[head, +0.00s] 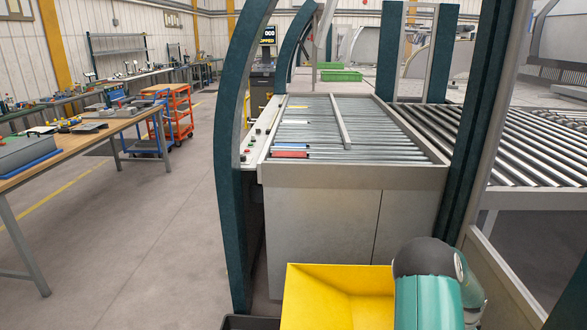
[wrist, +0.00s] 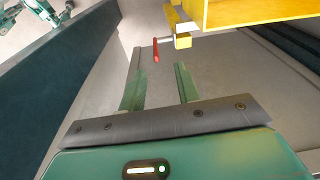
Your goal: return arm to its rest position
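My gripper (wrist: 160,72) shows in the wrist view with its two green fingers apart and nothing between them. Beyond the fingertips is a plain grey surface. My teal and dark grey arm (head: 428,282) shows at the bottom right of the head view, beside a yellow bin. My gripper itself does not show in the head view.
The yellow bin (head: 337,297) is low in front of the machine's roller bed (head: 385,135). In the wrist view, a yellow structure (wrist: 255,10) and a red handle (wrist: 155,49) are ahead of the fingers. A dark teal post (head: 235,160) stands left; open floor (head: 150,230) lies beyond.

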